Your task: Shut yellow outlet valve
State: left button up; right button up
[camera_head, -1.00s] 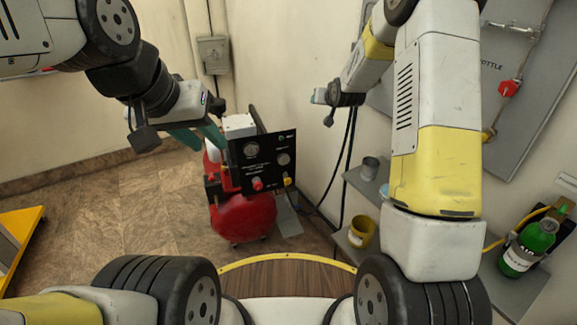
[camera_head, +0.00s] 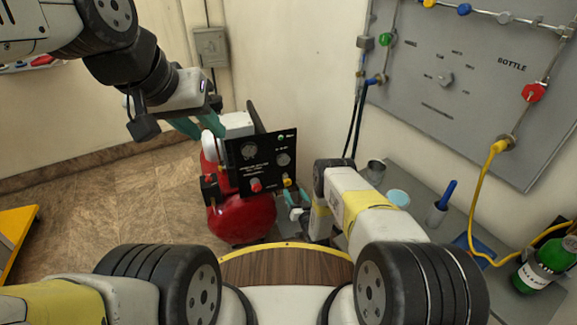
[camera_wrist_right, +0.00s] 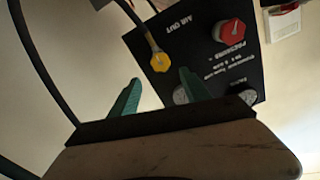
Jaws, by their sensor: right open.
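The yellow outlet valve (camera_head: 288,182) is a small yellow knob at the lower right of the black compressor panel (camera_head: 262,160). In the right wrist view the yellow valve (camera_wrist_right: 160,62) sits by the "AIR OUT" label, with a hose fitting running from it. My right gripper (camera_head: 297,200) is just below and right of the valve. Its two green fingers (camera_wrist_right: 157,92) are open, with the valve beyond and between their tips, apart from them. My left gripper (camera_head: 203,124) is at the panel's upper left, near the compressor's white top; its green fingers are partly hidden.
A red knob (camera_head: 256,185) sits left of the yellow valve on the panel, above the red compressor tank (camera_head: 243,218). Black hoses (camera_head: 352,130) hang right of the panel. A grey shelf (camera_head: 415,215) with cups stands to the right, below the grey wall board (camera_head: 470,85).

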aim_at(288, 183)
jog(key=x, duration=0.7)
jog(key=shift+w+a+f, duration=0.1)
jog(key=shift+a+f, duration=0.1)
jog(key=shift+f, duration=0.05)
grip_shut()
